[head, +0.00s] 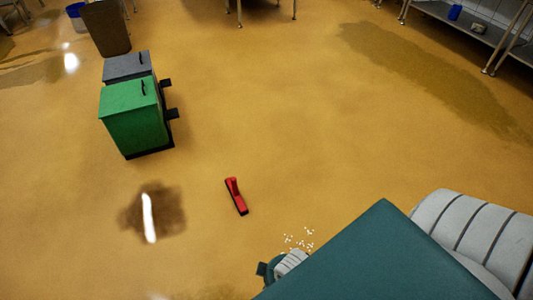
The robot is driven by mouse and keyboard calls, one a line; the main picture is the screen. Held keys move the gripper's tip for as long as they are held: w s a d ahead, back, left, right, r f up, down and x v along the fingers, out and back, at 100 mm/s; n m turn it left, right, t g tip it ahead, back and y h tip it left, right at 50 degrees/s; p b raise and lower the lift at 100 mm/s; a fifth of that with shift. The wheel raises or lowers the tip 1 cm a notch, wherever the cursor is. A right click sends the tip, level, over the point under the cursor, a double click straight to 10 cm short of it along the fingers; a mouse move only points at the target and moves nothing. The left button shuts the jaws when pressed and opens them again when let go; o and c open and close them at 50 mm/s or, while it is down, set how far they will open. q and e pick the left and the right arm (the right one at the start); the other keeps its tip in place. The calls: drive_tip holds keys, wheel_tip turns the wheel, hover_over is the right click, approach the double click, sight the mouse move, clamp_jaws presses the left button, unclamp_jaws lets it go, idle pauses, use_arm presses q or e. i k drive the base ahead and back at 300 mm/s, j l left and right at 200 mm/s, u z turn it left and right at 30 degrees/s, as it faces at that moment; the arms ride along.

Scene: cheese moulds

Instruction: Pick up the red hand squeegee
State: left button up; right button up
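The red hand squeegee (236,195) lies on the tan floor near the middle of the head view. It has a red body with a dark edge along its lower end. Parts of my own body fill the lower right corner, apart from the squeegee.
A green bin (131,119) and a grey bin (127,67) stand at the left, with a brown bin (106,28) behind. A wet patch (165,212) lies left of the squeegee. White bits (299,239) are scattered below right. The central floor is open.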

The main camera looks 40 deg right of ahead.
sight(232, 184)
drive_tip(key=z, duration=0.75)
drive_tip(key=l+z, duration=0.15)
drive_tip(key=i+j, duration=0.05)
